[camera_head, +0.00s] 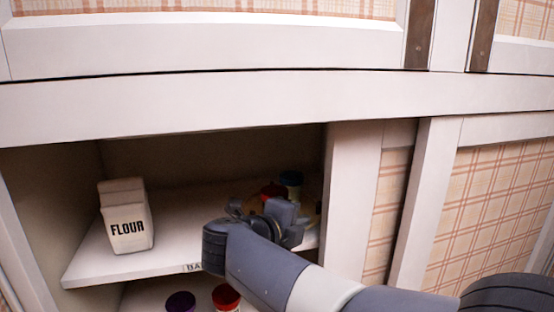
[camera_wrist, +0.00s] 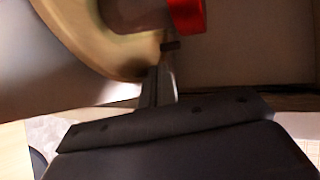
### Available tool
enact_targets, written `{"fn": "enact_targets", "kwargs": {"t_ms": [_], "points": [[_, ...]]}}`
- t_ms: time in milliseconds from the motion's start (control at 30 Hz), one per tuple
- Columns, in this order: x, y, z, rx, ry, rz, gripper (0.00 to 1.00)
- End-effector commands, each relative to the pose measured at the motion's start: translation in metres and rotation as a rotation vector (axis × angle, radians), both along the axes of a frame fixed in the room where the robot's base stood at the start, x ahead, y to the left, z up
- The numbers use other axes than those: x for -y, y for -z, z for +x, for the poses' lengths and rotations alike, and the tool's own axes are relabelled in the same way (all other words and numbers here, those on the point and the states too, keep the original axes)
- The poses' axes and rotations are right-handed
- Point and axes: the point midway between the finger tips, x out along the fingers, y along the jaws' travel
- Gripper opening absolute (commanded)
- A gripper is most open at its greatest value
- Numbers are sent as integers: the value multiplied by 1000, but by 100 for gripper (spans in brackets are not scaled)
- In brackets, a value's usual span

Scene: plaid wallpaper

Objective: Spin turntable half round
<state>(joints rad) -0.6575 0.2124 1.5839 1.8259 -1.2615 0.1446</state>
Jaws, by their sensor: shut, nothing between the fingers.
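The turntable is a tan round disc (camera_head: 313,213) on the right of the cabinet shelf, mostly hidden behind my arm. In the wrist view its curved rim (camera_wrist: 100,45) fills the upper left. A red-lidded jar (camera_head: 272,191) and a blue-lidded jar (camera_head: 291,180) stand at the turntable. Red also shows at the top of the wrist view (camera_wrist: 187,14). My gripper (camera_head: 262,204) is inside the cabinet, in front of the turntable. In the wrist view its shut, empty fingers (camera_wrist: 168,52) are right beside the rim; I cannot tell whether they touch it.
A flour bag (camera_head: 127,218) stands on the left of the same shelf (camera_head: 120,262). A purple-lidded jar (camera_head: 181,302) and another red-lidded jar (camera_head: 226,297) are below. The cabinet's right post (camera_head: 352,200) is close to my arm. The shelf between flour and gripper is clear.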

Motion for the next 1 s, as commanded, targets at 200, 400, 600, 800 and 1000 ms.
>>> {"fn": "enact_targets", "kwargs": {"t_ms": [200, 400, 600, 800, 1000], "points": [[-25, -10, -30, 2, -4, 2, 0], [-45, -21, -57, 2, -4, 2, 0], [-64, -31, -83, 1, -4, 3, 0], [-60, -35, -78, -1, -19, -1, 0], [-55, -29, -71, 0, -22, 1, 0]]}}
